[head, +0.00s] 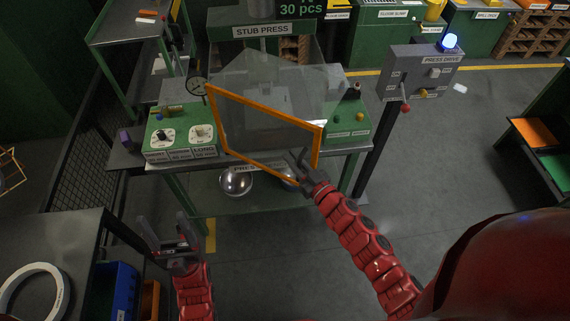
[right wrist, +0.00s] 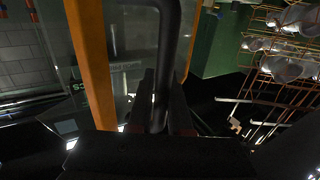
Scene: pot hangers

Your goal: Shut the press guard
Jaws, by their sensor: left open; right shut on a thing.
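The press guard, an orange frame (head: 265,106) with a clear panel, stands in front of the stub press (head: 262,30). Its right edge juts toward me, so it stands at an angle to the press front. My right gripper (head: 299,160) is at the guard's lower right edge. In the right wrist view the right gripper (right wrist: 160,100) is shut on a dark bar, the guard handle (right wrist: 168,45), beside the orange frame (right wrist: 90,60). My left gripper (head: 165,228) is open and empty, low at the left, away from the guard.
The press table (head: 240,158) carries a green panel with dials (head: 180,135) on the left and another green panel (head: 345,122) on the right. The press drive box (head: 422,75) with a red-knobbed lever (head: 405,107) stands at the right. A dark bench (head: 75,225) is near my left gripper.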

